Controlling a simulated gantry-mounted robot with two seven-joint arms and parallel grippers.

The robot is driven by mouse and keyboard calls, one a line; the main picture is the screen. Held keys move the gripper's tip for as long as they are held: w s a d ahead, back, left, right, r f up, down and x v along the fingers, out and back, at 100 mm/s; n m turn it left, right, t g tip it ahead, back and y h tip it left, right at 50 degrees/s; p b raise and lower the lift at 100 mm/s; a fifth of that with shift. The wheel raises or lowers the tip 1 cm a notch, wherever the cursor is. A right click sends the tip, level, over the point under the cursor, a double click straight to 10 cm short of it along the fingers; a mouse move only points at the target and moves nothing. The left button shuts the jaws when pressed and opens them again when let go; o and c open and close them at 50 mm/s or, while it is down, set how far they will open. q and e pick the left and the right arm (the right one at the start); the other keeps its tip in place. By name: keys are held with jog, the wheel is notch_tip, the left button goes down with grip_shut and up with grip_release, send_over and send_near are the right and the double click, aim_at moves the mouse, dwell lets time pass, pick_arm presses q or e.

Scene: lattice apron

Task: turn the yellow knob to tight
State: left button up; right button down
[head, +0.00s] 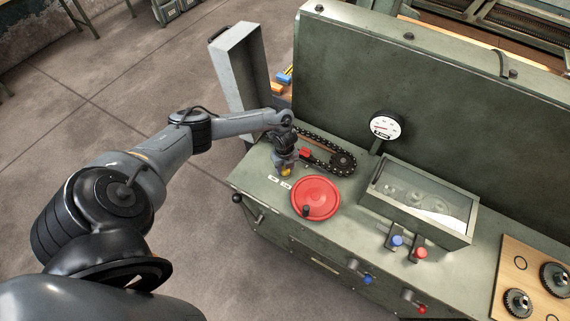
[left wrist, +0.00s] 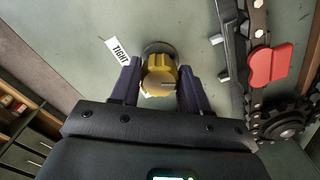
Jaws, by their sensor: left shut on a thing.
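The yellow knob (left wrist: 160,78) sits between the fingers of my left gripper (left wrist: 160,92) in the left wrist view, mounted on a round dark base. My left gripper is shut on it, one finger on each side. A label reading TIGHT (left wrist: 118,50) lies up and left of the knob in that view. In the head view my left gripper (head: 285,168) points down at the bench's left end, and a bit of the yellow knob (head: 285,174) shows under it. Two small white labels (head: 280,181) lie in front of the knob. My right gripper is not in view.
A red handwheel (head: 316,198) stands close right of the knob. A chain and sprocket (head: 342,162) with a red tab (left wrist: 269,64) lie behind. A dial gauge (head: 384,126), a glass-topped box (head: 420,198) and blue and red knobs (head: 396,241) are further right.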

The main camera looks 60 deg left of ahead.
pick_arm(q)
jog(key=n+p, duration=0.3)
jog(key=n, duration=0.2)
jog(key=shift+s+r+n, duration=0.1)
jog(key=shift+s+n, duration=0.05)
jog(key=shift+n, duration=0.15)
jog(key=n+p, duration=0.3)
jog(key=n, duration=0.3)
jog(key=shift+p, duration=0.35)
jog(key=n+p, duration=0.2)
jog(key=n, duration=0.3)
jog(key=shift+s+d+n, duration=0.1)
jog(key=shift+d+n, duration=0.05)
jog(key=shift+n, duration=0.25)
jog(key=n+p, duration=0.1)
jog(key=n, duration=0.3)
jog(key=shift+p, duration=0.35)
jog(key=shift+c, duration=0.2)
jog(key=shift+n, duration=0.7)
jog(key=shift+f, duration=0.2)
jog(key=o, duration=1.1)
jog(key=shift+c, duration=0.2)
jog(key=shift+r+p, duration=0.1)
jog(key=shift+p, duration=0.2)
